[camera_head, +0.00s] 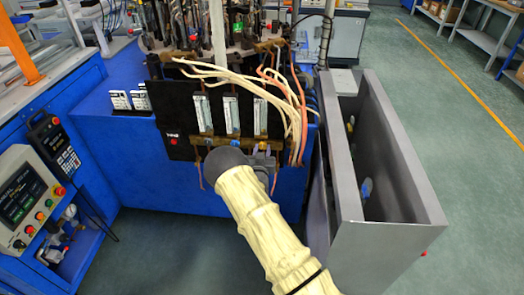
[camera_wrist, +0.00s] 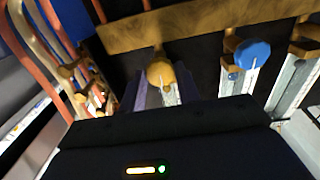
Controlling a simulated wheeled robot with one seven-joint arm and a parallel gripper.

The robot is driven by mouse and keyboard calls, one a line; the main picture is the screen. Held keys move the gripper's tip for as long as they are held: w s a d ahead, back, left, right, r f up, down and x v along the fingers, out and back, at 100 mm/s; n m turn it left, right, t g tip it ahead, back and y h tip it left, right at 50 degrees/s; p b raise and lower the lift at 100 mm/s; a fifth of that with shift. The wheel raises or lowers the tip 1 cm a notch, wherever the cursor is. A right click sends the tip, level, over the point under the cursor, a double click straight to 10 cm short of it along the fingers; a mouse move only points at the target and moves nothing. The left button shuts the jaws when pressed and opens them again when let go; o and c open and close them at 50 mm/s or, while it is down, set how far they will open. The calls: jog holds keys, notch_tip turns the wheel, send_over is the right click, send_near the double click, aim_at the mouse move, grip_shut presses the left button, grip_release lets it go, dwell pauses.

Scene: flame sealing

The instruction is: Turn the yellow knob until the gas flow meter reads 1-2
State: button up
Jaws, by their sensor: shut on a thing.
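In the wrist view the yellow knob (camera_wrist: 160,73) sits below a brass bar, between the two fingers of my gripper (camera_wrist: 161,84). The fingers are shut on the knob. A flow meter tube (camera_wrist: 171,97) shows just beside the knob, partly hidden by the gripper body. In the head view three upright gas flow meters (camera_head: 231,114) stand on a black panel. The meter reading is too small to make out.
A blue knob (camera_wrist: 252,53) sits on the neighbouring meter in the wrist view. Cream and orange hoses (camera_head: 293,105) hang close to the right of the meters. A grey open box (camera_head: 392,232) stands right of the panel. A control panel (camera_head: 27,198) is at left.

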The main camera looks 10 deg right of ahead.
jog(key=shift+a+n+b, duration=0.1)
jog(key=shift+n+b, duration=0.25)
jog(key=shift+n, duration=0.15)
jog(key=n+b, duration=0.2)
jog(key=n, duration=0.1)
jog(key=shift+f+n, duration=0.1)
jog(key=shift+n, duration=0.3)
jog(key=n+b, duration=0.2)
jog(key=n, duration=0.4)
jog(key=o, duration=1)
jog(key=shift+c, duration=0.2)
jog(key=shift+s, duration=0.1)
